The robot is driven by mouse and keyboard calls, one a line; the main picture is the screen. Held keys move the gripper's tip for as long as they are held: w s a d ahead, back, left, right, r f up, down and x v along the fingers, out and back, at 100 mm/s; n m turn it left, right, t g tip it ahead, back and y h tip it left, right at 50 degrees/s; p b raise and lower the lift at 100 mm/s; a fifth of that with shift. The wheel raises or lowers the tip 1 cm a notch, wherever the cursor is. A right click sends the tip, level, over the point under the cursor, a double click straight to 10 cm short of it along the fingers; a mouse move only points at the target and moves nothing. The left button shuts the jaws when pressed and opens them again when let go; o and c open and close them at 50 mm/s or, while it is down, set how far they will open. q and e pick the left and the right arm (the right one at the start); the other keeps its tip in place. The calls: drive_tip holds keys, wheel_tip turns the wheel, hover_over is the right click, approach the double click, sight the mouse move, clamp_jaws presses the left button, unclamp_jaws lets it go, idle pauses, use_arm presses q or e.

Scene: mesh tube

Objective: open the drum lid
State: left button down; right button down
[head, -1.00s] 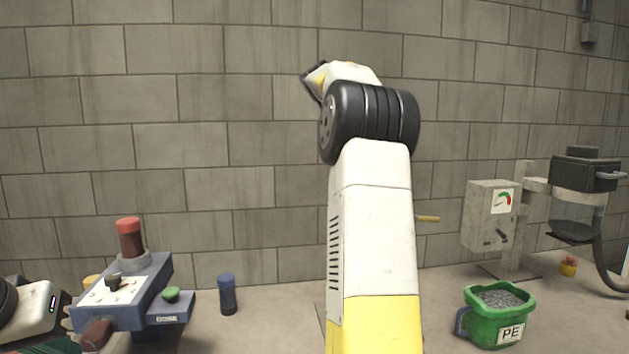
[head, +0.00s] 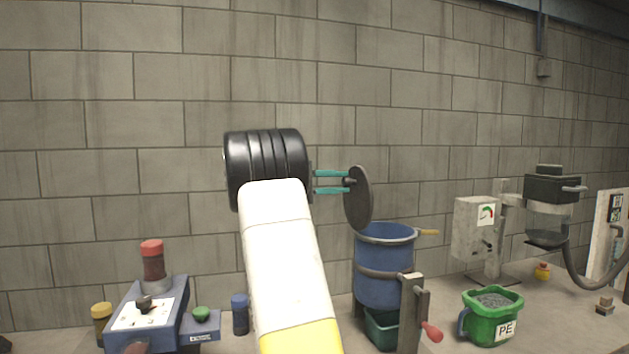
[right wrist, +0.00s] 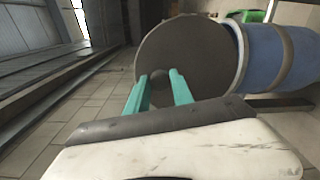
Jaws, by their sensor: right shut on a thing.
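The drum (head: 383,265) is a blue open-topped barrel with a dark band around it, right of centre in the head view. Its lid (head: 359,200), a dark grey disc, stands nearly upright above the drum's left rim, so the mouth is uncovered. My right gripper (head: 346,182) reaches the lid from the left with its teal fingers shut on the dark knob (head: 350,181). In the right wrist view, the fingers (right wrist: 158,85) meet the lid's face (right wrist: 190,55), and the blue drum (right wrist: 280,60) lies beside it. My left gripper is not in view.
A post with a red-handled lever (head: 431,332) stands before the drum, and a teal bin (head: 382,328) sits under it. A green PE bucket (head: 492,318) is to the right. A blue control box (head: 150,310) and bottles stand left. A block wall closes the back.

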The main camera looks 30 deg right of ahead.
drive_tip(key=a, duration=0.1)
drive_tip(key=a+f+h, duration=0.1)
drive_tip(key=h, duration=0.1)
drive_tip(key=shift+w+a+f, duration=0.25)
drive_tip(key=shift+w+a, duration=0.1)
drive_tip(key=shift+a, duration=0.05)
drive_tip(key=shift+w+a+f+g+h, duration=0.25)
drive_tip(key=shift+a+f+g+h, duration=0.35)
drive_tip(key=shift+a+h, duration=0.4)
drive_tip(key=shift+d+f, duration=0.1)
drive_tip(key=c, duration=1.1)
unclamp_jaws()
drive_tip(key=shift+f, duration=0.1)
drive_tip(key=v, duration=0.7)
drive_tip(key=shift+a, duration=0.35)
